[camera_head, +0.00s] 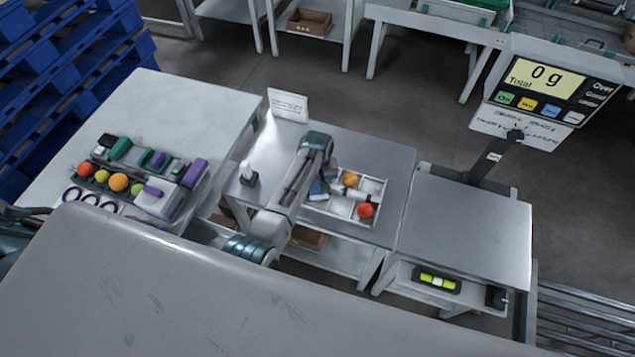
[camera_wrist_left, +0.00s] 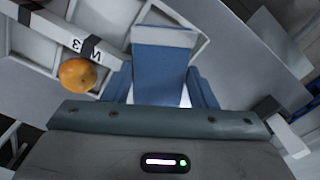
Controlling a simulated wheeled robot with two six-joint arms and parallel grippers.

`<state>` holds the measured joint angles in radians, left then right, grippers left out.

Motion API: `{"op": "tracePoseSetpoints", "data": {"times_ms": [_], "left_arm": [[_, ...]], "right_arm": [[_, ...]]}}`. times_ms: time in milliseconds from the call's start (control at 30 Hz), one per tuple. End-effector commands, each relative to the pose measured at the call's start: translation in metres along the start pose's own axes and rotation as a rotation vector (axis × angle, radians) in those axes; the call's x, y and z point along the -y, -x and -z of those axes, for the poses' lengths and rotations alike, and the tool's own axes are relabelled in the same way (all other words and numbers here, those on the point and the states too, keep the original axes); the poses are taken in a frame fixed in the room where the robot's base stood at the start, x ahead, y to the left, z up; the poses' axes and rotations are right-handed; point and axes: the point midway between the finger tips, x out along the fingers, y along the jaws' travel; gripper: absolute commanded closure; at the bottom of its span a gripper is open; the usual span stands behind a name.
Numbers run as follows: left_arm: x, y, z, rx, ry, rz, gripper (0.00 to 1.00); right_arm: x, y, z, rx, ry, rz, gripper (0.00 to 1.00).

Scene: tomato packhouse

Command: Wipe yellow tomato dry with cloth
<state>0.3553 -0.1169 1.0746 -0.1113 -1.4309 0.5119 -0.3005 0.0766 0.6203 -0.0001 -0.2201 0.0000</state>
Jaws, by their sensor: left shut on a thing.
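My left gripper (camera_head: 318,190) is low over the right end of the middle table, at the left part of a white divided tray (camera_head: 340,218). It is shut on a blue cloth (camera_wrist_left: 160,75), which hangs between its fingers in the left wrist view. The cloth's lower end is partly hidden. An orange-yellow tomato (camera_head: 349,179) sits in the tray, right of the gripper; it also shows in the left wrist view (camera_wrist_left: 78,74), left of the cloth and apart from it. A red tomato (camera_head: 365,210) lies in a nearer compartment. My right gripper is not in view.
The left table (camera_head: 180,92) holds several tomatoes, green and purple items and rings. A white bottle (camera_head: 248,174) and a sign (camera_head: 288,105) stand on the middle table. A scale with a bare plate (camera_head: 465,228) is at right, its display (camera_head: 544,78) reading 0 g.

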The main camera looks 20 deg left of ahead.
Motion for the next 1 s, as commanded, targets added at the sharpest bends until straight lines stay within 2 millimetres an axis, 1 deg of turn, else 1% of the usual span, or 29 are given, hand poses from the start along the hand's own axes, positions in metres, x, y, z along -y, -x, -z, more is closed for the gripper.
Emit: {"op": "tracePoseSetpoints", "data": {"times_ms": [267, 800, 1000], "left_arm": [[0.0, 0.0, -0.001, 0.0, 0.0, 0.0, 0.66], [0.001, -0.001, -0.026, 0.004, -0.001, 0.001, 0.66], [0.001, -0.003, -0.028, 0.004, 0.0, 0.002, 0.66]], "right_arm": [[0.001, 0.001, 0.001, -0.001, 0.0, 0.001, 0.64], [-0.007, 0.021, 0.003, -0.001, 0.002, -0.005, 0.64], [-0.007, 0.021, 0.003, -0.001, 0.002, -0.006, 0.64]]}}
